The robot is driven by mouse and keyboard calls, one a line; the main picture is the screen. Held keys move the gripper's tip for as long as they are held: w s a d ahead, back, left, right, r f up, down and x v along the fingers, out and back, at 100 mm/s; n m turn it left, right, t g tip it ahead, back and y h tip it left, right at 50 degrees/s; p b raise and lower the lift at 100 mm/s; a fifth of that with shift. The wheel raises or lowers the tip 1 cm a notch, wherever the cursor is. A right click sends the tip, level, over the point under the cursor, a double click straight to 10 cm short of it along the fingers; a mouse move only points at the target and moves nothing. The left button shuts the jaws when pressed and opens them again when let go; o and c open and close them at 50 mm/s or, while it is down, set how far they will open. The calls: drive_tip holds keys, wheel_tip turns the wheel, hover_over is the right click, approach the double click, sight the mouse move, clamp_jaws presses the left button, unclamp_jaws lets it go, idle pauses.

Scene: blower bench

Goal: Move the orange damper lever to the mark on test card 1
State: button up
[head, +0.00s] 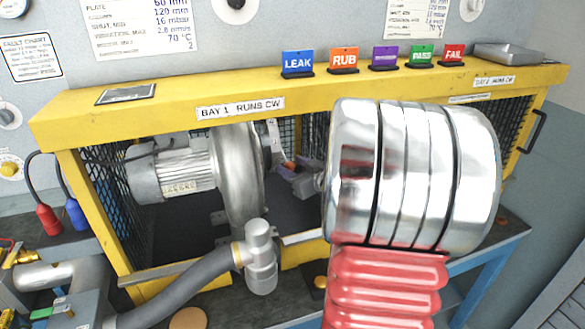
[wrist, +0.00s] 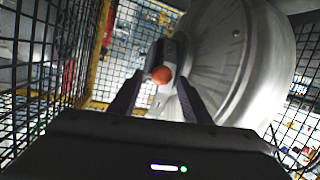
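The orange damper lever knob (wrist: 162,75) shows in the wrist view, in front of the grey blower housing. In the head view a small bit of its orange (head: 288,165) shows inside bay 1, right of the blower. My gripper (wrist: 160,80) is open, with a dark finger on each side of the knob and visible gaps; whether the knob lies between the tips or beyond them is unclear. In the head view my gripper (head: 290,170) is partly hidden by my arm. Two wall cards (head: 140,22) (head: 415,18) are cut off at the top; which is test card 1 cannot be told.
The yellow frame (head: 330,88) and black mesh enclose the bay closely. The blower housing (wrist: 255,65) stands right of my gripper in the wrist view, with mesh (wrist: 35,60) at left. A grey hose (head: 185,290) runs in front. Coloured tags (head: 344,61) stand on top.

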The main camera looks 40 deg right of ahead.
drive_tip(key=shift+s, duration=0.1)
drive_tip(key=v, duration=1.3)
drive_tip(key=shift+s, duration=0.3)
idle(0.4)
